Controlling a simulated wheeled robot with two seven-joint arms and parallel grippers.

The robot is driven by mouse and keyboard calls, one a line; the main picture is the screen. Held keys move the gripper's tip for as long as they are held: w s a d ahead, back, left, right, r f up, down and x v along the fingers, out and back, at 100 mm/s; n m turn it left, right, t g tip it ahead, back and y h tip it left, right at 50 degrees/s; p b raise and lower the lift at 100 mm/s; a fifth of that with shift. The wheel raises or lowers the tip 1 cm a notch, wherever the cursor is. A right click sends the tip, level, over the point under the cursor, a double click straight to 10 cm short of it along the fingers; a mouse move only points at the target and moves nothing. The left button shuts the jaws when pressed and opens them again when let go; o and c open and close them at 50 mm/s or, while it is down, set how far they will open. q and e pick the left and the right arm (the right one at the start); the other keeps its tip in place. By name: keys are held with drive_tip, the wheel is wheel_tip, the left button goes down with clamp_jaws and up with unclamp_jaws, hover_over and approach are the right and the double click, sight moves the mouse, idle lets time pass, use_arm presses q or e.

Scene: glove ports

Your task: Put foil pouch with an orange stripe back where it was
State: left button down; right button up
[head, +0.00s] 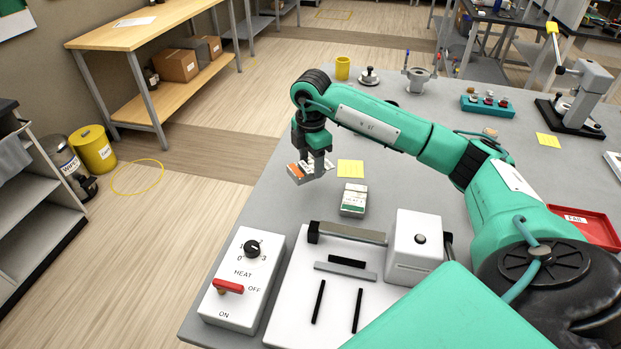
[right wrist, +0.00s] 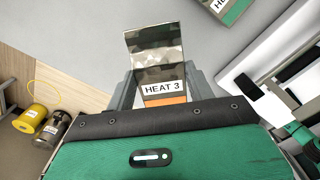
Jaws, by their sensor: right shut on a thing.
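The foil pouch with an orange stripe (head: 295,174) is in the jaws of my right gripper (head: 314,166), near the left edge of the bench. In the right wrist view the pouch (right wrist: 160,47) shows crinkled silver foil, a "HEAT 3" label and an orange band between the two grey fingers. I cannot tell its exact height over the bench. A similar pouch with a green stripe (head: 353,200) lies on the bench to its right; its corner also shows in the right wrist view (right wrist: 230,9). My left gripper is out of view.
A yellow note (head: 350,168) lies on the bench beside the gripper. Nearer stand the white sealer (head: 290,315) with its bar and the heat control box (head: 242,280). A yellow cup (head: 342,69) stands farther back. The bench's left edge is close to the pouch.

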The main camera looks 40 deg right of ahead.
sight(311, 165)
wheel_tip(311, 165, down, 3)
drive_tip(key=shift+f, duration=0.1)
wheel_tip(311, 165, down, 4)
drive_tip(key=shift+r+p, duration=0.1)
drive_tip(key=shift+p, duration=0.5)
drive_tip(key=shift+f, duration=0.25)
drive_tip(key=o, duration=1)
